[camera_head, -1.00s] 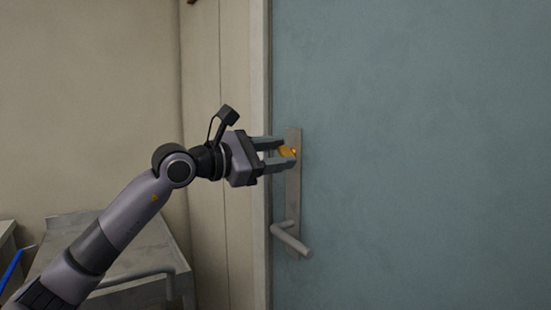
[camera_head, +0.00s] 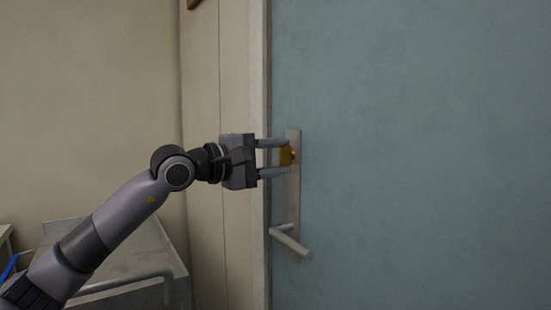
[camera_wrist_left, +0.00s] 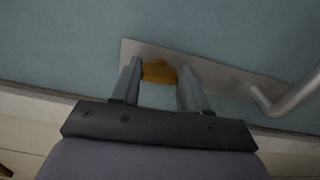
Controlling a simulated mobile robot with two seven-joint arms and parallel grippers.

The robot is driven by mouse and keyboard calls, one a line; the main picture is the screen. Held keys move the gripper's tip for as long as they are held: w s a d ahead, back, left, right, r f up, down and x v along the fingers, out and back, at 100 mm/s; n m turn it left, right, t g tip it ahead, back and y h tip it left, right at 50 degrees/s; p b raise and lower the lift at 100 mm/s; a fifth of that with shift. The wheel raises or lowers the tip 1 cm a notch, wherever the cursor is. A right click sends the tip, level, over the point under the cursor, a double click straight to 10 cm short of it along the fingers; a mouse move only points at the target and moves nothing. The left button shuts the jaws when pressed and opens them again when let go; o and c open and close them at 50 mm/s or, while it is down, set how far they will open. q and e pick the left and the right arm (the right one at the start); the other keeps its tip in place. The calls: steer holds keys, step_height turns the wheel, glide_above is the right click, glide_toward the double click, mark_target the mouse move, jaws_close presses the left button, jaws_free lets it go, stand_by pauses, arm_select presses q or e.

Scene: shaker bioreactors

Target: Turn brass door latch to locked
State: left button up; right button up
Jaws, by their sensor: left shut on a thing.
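The brass latch (camera_head: 287,155) sits on the upper part of a grey metal plate (camera_head: 292,190) on the blue-green door (camera_head: 410,150). My left gripper (camera_head: 281,157) is shut on the latch, one finger above it and one below. In the left wrist view the brass latch (camera_wrist_left: 159,71) lies between the two fingers of my left gripper (camera_wrist_left: 160,75). The far end of the latch against the plate is partly hidden. My right gripper is in neither view.
A grey lever handle (camera_head: 290,242) sticks out from the plate below the latch, and it also shows at the right of the left wrist view (camera_wrist_left: 285,98). The door frame (camera_head: 258,100) runs left of the plate. A grey cart (camera_head: 130,255) stands at lower left.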

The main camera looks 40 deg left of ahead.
arm_select(q)
steer(key=shift+m, duration=0.6)
steer(key=o, duration=1.1)
steer(key=shift+c, duration=0.2)
steer(key=b+v, duration=0.3)
steer(key=v, duration=0.4)
steer(key=shift+s, duration=0.1)
